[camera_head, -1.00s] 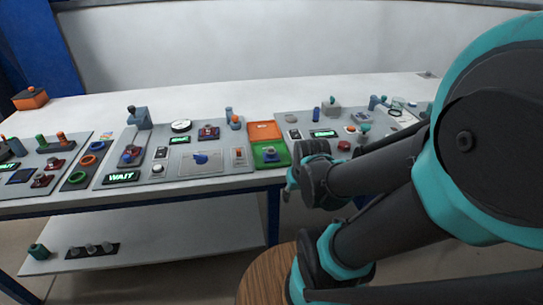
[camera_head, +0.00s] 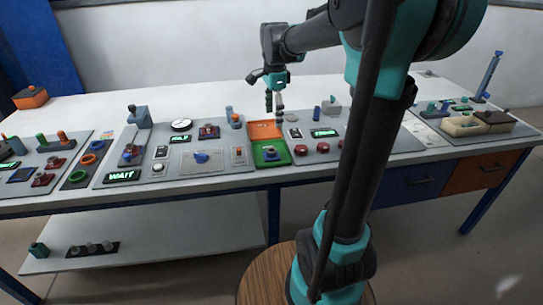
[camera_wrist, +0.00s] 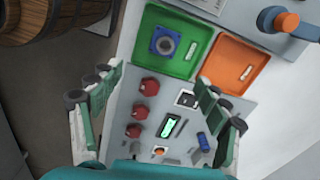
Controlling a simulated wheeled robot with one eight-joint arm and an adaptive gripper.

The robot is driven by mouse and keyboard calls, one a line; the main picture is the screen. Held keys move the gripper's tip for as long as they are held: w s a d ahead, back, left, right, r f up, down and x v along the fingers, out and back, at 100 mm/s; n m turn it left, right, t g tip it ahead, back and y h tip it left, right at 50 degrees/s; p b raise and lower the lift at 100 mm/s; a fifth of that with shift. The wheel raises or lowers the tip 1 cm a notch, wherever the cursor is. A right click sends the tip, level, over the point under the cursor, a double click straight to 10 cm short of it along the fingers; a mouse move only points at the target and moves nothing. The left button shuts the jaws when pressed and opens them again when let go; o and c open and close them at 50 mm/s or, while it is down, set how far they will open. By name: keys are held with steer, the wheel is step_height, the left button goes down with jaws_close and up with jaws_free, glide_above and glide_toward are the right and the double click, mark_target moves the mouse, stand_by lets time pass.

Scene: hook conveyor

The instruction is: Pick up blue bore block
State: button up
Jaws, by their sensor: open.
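The blue bore block (camera_head: 270,153) is a small blue square piece with a round grey bore. It lies in the green tray (camera_head: 285,160) at the table's front edge. In the wrist view the block (camera_wrist: 154,46) sits near one end of the green tray (camera_wrist: 180,70), ahead of the fingers. My gripper (camera_head: 274,108) points down above the area of the orange tray (camera_head: 265,131), apart from the block. In the wrist view my gripper (camera_wrist: 162,92) has its fingers wide apart with nothing between them.
The orange tray (camera_wrist: 235,62) adjoins the green one. Red buttons (camera_wrist: 139,112), a lit green display (camera_wrist: 168,125) and a blue part (camera_wrist: 203,141) are on the panel beside the trays.

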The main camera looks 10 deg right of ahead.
mark_target(272, 150)
steer(key=shift+m, duration=0.7)
steer(key=f, duration=0.5)
steer(key=w+f, duration=0.1)
steer(key=f, duration=0.9)
steer(key=shift+w+a+f, duration=0.25)
steer(key=shift+f, duration=0.15)
steer(key=c, duration=1.5)
steer(key=shift+r, duration=0.1)
